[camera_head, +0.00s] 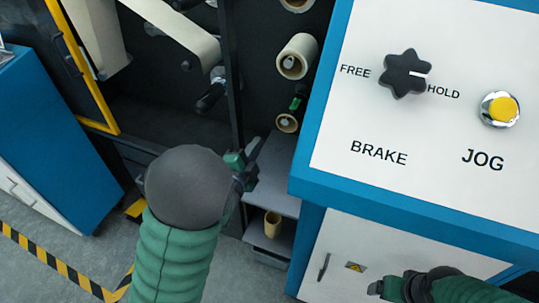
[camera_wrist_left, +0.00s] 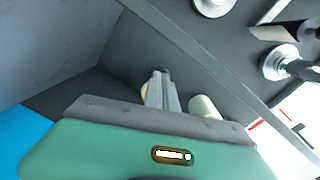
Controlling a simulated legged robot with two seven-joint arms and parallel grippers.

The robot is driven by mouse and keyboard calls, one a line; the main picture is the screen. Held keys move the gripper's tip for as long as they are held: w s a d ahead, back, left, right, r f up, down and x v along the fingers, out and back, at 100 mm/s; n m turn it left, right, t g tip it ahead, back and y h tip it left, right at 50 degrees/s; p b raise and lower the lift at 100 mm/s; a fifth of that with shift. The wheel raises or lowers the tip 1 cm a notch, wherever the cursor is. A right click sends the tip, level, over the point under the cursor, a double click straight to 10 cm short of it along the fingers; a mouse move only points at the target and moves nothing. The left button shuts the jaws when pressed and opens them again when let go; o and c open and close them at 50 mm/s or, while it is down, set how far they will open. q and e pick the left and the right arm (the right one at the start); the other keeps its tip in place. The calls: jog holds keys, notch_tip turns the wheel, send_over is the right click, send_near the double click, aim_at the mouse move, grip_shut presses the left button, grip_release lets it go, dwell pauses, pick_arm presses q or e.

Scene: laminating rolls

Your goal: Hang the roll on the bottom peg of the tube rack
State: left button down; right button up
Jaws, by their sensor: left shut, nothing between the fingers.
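In the head view, cream rolls hang in a column on the dark tube rack (camera_head: 262,75). A larger roll (camera_head: 297,57) is around a peg, and the lowest hanging roll (camera_head: 287,122) sits below it with a dark and green part just above. Another small tan roll (camera_head: 272,224) stands upright on a low shelf. My left gripper (camera_head: 250,160) is shut and empty, left of and below the lowest hanging roll. Its closed fingers (camera_wrist_left: 163,92) show in the left wrist view, with a cream roll (camera_wrist_left: 205,107) behind to their right. My right gripper (camera_head: 383,287) is at the bottom, its fingers barely visible.
A blue and white control cabinet (camera_head: 350,130) with a brake knob (camera_head: 404,74) and yellow jog button (camera_head: 501,109) fills the right. A grey shelf (camera_head: 275,190) lies below the rolls. A blue cabinet (camera_head: 60,140) and yellow frame stand left.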

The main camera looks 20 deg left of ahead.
aim_at(277, 123)
pick_arm(q)
jog(key=shift+m+t, duration=0.3)
jog(key=shift+m, duration=0.2)
jog(key=w+d, duration=0.1)
jog(key=w, duration=0.2)
jog(key=w+d+r, duration=0.1)
jog(key=w, duration=0.2)
jog(key=w+d, duration=0.1)
jog(key=w, duration=0.2)
jog(key=shift+w+d+r, duration=0.1)
jog(key=shift+r, duration=0.1)
jog(key=s, duration=1)
jog(key=shift+a, duration=0.25)
pick_arm(e)
jog(key=shift+s+d+f, duration=0.15)
jog(key=shift+d+f, duration=0.1)
jog(key=shift+d, duration=0.4)
